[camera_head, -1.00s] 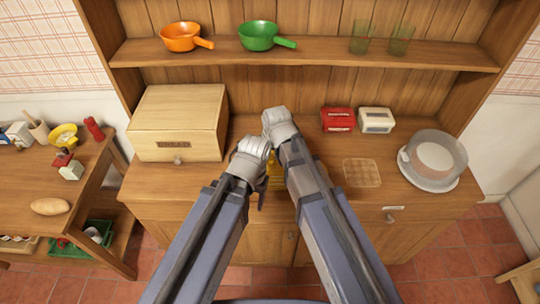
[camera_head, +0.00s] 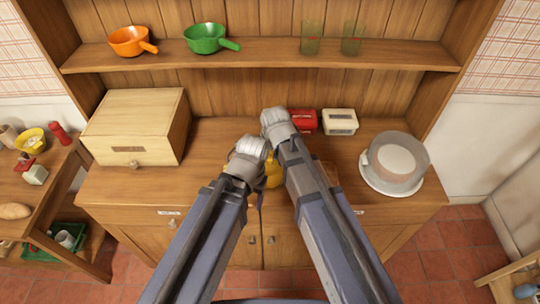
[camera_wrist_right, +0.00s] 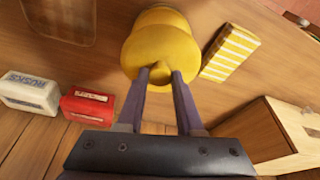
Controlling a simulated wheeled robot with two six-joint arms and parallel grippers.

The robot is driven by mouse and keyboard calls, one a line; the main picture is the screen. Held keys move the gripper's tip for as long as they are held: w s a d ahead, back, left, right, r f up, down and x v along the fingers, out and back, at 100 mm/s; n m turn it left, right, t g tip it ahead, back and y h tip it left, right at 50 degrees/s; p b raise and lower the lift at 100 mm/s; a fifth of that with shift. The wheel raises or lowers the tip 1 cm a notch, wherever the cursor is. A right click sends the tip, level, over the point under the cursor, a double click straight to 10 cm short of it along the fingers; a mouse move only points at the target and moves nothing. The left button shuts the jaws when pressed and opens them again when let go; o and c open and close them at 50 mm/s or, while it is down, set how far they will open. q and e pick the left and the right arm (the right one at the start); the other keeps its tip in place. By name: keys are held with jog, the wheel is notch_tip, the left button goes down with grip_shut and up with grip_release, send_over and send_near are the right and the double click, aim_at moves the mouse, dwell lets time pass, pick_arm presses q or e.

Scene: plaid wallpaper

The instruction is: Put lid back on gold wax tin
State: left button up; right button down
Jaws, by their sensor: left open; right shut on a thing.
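My right gripper (camera_wrist_right: 160,76) is shut on the knob of a yellow, rounded lid (camera_wrist_right: 160,48). More yellow, narrower, shows just beyond the lid in the right wrist view; I cannot tell whether this is the tin, or whether lid and tin touch. In the head view some yellow (camera_head: 273,172) shows between my two arms, mostly hidden by them. My left gripper (camera_head: 258,182) is open, low beside that yellow. Its fingers are largely hidden behind its wrist.
A yellow-and-white striped thing (camera_wrist_right: 230,52) lies beside the lid. A wooden bread box (camera_head: 135,125) stands left on the cabinet top. A red box (camera_head: 304,121), a cream box (camera_head: 340,122) and a covered cake stand (camera_head: 394,165) are to the right.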

aim_at(270, 164)
jog(key=shift+f+b, duration=2.95)
jog(key=shift+f, duration=0.15)
jog(key=shift+f, duration=0.15)
grip_release()
dwell(0.4)
jog(key=shift+r+p, duration=3.45)
jog(key=shift+r, duration=0.15)
jog(key=shift+f, duration=0.1)
